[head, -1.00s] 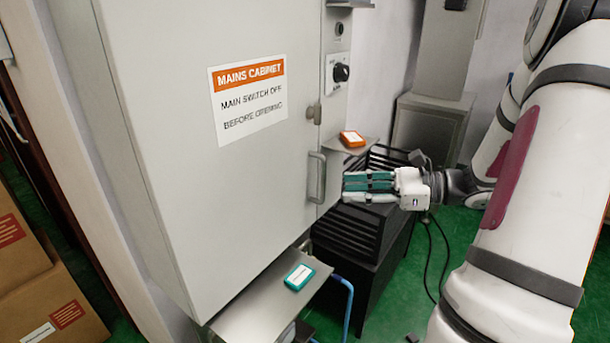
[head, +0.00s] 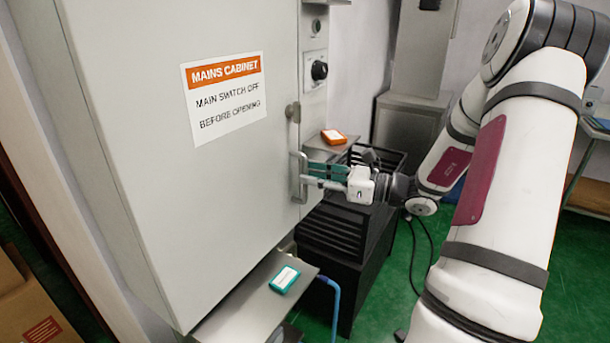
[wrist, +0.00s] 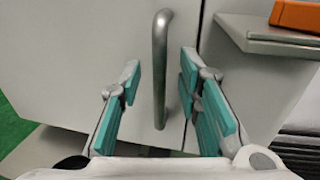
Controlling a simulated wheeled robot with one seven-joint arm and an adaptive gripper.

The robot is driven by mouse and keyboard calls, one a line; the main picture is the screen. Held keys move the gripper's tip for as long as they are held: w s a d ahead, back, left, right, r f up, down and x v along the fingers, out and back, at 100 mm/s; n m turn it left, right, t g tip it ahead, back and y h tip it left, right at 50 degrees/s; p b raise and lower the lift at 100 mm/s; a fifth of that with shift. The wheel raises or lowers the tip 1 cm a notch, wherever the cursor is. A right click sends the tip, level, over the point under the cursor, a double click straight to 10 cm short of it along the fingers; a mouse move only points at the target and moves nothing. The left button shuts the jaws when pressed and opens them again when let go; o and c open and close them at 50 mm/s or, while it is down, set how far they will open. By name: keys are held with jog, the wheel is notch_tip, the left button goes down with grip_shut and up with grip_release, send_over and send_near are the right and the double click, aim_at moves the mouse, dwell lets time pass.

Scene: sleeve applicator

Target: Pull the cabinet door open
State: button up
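The grey cabinet door (head: 150,190) fills the left of the head view and looks shut. Its grey bar handle (head: 298,176) is upright near the door's right edge; it also shows in the wrist view (wrist: 160,65). My gripper (head: 310,172) is at the handle. In the wrist view my gripper (wrist: 160,85) is open, with teal-padded fingers on either side of the bar and gaps between pads and bar. A small latch knob (head: 292,112) sits above the handle. The black rotary switch (head: 319,70) is on the panel right of the door; its setting is too small to tell.
An orange-topped box (head: 333,136) lies on a small shelf right of the handle. A teal box (head: 284,279) lies on a lower shelf (head: 240,310). A black slatted crate (head: 345,228) stands below my gripper. Cardboard boxes (head: 35,310) are at lower left.

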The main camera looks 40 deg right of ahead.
jog(key=shift+x, duration=1.25)
grip_shut()
jog(key=shift+s, duration=0.1)
